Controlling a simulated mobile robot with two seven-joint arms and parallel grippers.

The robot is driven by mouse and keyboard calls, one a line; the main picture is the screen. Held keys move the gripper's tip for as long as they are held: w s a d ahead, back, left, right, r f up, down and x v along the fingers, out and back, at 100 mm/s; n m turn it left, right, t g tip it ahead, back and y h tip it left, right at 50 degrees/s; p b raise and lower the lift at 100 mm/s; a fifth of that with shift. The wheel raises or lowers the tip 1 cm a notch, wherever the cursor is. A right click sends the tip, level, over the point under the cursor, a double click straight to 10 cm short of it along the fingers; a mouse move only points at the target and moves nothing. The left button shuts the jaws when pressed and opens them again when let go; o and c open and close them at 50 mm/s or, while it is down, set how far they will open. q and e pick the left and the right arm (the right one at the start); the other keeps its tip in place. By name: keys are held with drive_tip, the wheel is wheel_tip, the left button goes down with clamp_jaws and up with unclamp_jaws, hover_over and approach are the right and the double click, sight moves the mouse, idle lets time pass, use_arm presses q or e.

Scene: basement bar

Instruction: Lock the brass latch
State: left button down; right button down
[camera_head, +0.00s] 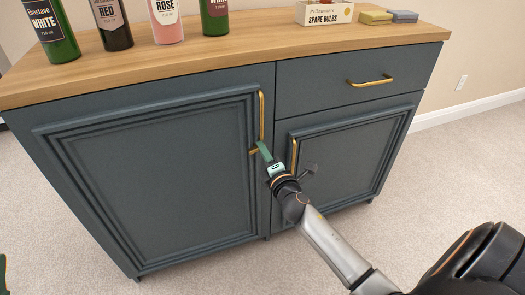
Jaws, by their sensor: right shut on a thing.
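The brass latch (253,151) is a small gold piece near the seam between the two cabinet doors, just below the left door's long vertical handle (262,115). My right gripper (264,152) reaches up from the lower right, its green fingers shut at the latch and partly covering it. How the fingers sit around the latch, and its exact angle, are too small to tell. Both the left door (160,175) and the right door (345,160) look shut. My left gripper is not in view.
The right door's brass handle (294,155) is close beside my right gripper. A drawer (350,75) sits above that door. Several bottles, a spare bulbs box (324,13) and sponges (375,17) stand on the wooden top (225,55). Open carpet (445,170) lies right.

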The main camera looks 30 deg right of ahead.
drive_tip(key=shift+f+m, duration=0.15)
drive_tip(key=shift+m, duration=1.45)
drive_tip(key=c, duration=0.9)
unclamp_jaws()
drive_tip(key=p+v, duration=0.1)
drive_tip(key=v, duration=1.1)
drive_tip(key=shift+s, duration=0.3)
